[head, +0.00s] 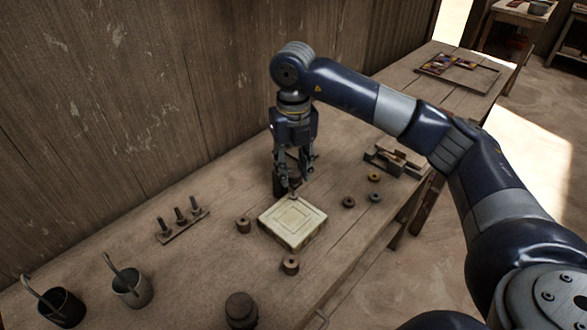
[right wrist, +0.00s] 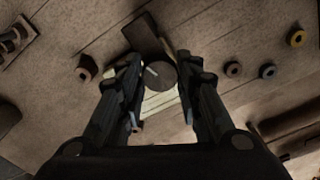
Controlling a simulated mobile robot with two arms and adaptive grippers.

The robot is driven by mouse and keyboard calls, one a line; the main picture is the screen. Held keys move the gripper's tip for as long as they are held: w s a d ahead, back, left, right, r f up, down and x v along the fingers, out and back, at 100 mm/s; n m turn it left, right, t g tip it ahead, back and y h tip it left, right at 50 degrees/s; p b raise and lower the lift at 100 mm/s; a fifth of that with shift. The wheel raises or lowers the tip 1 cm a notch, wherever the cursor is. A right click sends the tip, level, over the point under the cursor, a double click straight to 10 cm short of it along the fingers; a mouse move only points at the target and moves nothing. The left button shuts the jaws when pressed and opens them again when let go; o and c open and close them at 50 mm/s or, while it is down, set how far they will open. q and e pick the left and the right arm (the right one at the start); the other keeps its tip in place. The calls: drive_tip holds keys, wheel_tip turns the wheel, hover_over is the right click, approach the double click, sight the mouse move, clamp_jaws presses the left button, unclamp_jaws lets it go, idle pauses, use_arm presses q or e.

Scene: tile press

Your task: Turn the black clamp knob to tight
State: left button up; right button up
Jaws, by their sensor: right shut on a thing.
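The black clamp knob (right wrist: 160,78) is a dark round disc with a short pale mark near its upper left edge, seen in the right wrist view. My right gripper (right wrist: 158,68) points down, with one finger on each side of the knob, and is shut on it. In the head view my right gripper (head: 294,184) is at the back edge of a square cream tile (head: 291,222) and mostly hides the knob. The tile also shows partly below the knob in the right wrist view. What "tight" looks like on the clamp cannot be made out. My left gripper is not in view.
Small brown rings (head: 243,225) stand around the tile, with more rings (head: 374,177) to its right. A rack of pegs (head: 182,225) and two cups (head: 132,287) are at the left. A dark round object (head: 241,309) is at the front. A wooden wall runs behind the bench.

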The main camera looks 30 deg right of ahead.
sight(294, 172)
drive_tip(key=shift+w+r+m, duration=0.1)
drive_tip(key=shift+m, duration=1.6)
drive_tip(key=o, duration=1.1)
wheel_tip(294, 172, up, 12)
drive_tip(key=shift+f, duration=0.1)
